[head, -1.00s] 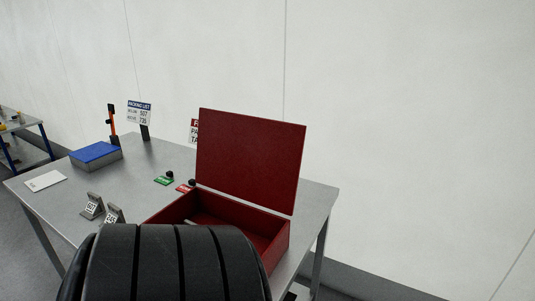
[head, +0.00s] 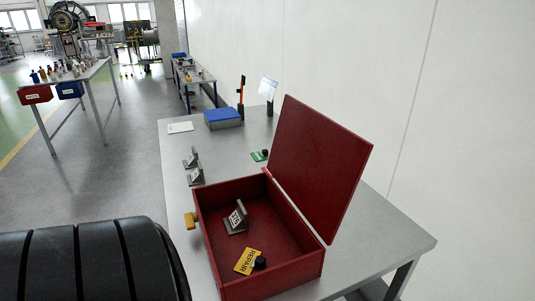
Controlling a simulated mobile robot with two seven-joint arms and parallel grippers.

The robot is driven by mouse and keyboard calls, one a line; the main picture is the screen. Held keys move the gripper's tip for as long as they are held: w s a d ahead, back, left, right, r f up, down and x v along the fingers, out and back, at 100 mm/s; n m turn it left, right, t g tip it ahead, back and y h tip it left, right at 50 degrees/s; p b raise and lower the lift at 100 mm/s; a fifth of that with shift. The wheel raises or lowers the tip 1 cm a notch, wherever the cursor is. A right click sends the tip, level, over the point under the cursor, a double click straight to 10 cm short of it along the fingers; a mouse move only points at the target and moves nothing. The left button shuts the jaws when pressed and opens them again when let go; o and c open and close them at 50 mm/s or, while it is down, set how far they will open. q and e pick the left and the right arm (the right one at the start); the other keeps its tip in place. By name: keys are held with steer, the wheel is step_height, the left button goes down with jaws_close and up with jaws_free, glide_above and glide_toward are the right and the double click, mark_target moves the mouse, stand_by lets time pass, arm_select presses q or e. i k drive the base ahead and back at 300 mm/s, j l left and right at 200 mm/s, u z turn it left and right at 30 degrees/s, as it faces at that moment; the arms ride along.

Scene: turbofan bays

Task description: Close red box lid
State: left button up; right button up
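The red box (head: 262,284) sits on the grey metal table, and its inside is in plain view. Its red lid (head: 318,165) stands open, raised at the box's right side and tilted slightly back. Inside the box are a grey labelled bracket (head: 236,219) and a yellow REPAIR tag (head: 247,261) with a black knob. A yellow piece (head: 190,219) shows at the box's left side. Neither of my grippers is in view.
On the table (head: 395,232) are a blue-lidded box (head: 223,118), a white card (head: 180,127), grey labelled stands (head: 194,175) and a green tag (head: 259,156). A wall runs behind the lid. Another table with red and blue bins (head: 36,94) stands far left.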

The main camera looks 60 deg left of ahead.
mark_target(320, 163)
steer(key=i+u, duration=0.15)
steer(key=u, duration=0.3)
steer(key=i+l+u, duration=0.15)
steer(key=u, duration=0.25)
steer(key=i+l+u, duration=0.15)
steer(key=u, duration=0.3)
steer(key=l+u, duration=0.3)
steer(key=u, duration=0.15)
steer(key=i, duration=0.05)
